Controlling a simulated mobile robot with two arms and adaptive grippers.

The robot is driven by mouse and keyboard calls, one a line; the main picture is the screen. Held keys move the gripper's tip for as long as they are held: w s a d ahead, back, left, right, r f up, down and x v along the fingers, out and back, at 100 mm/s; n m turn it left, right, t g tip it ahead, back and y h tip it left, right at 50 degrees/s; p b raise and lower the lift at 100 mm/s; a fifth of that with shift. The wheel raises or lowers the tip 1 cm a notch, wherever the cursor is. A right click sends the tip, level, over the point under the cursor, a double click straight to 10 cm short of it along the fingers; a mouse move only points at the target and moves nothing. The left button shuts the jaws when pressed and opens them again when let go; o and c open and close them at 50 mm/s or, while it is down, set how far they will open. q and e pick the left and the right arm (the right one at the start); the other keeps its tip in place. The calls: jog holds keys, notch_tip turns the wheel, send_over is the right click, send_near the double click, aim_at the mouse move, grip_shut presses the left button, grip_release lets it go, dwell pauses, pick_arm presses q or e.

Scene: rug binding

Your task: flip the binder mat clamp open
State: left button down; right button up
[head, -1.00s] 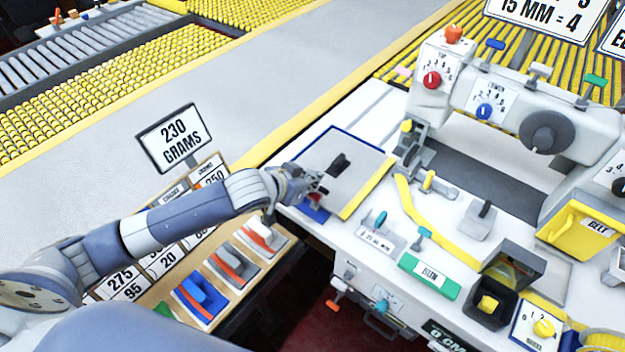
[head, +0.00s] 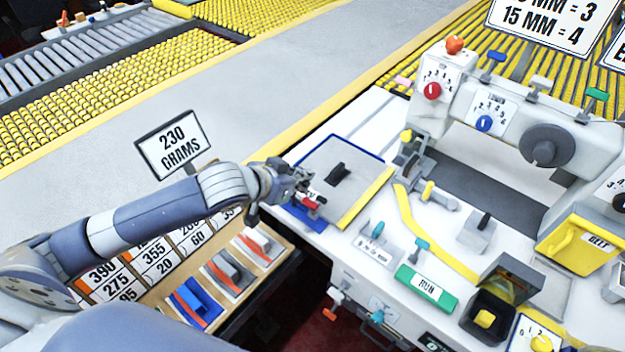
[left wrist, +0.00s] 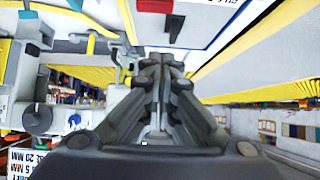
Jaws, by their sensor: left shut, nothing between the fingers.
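A clamp with a blue base (head: 303,217) and a red lever (head: 313,201) sits at the left edge of the white binder table, beside the near left corner of the grey mat plate (head: 350,192). I take it as the binder mat clamp. My left gripper (head: 304,192) is shut and empty, just above and behind the red lever. It partly hides the clamp, and I cannot tell whether it touches the lever. In the left wrist view the shut fingers (left wrist: 165,62) point towards the table, and a red part (left wrist: 154,5) shows beyond their tips. My right gripper is out of view.
A black handle (head: 338,173) stands on the plate. The binder machine (head: 540,120) rises at the right, with a green RUN button (head: 425,287) in front. A rack of weight cards and clips (head: 225,265) lies below my left arm. A 230 GRAMS sign (head: 174,144) stands behind the arm.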

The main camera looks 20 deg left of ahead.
pick_arm(q)
jog(key=shift+v, duration=1)
jog(key=shift+w+d+r, duration=0.15)
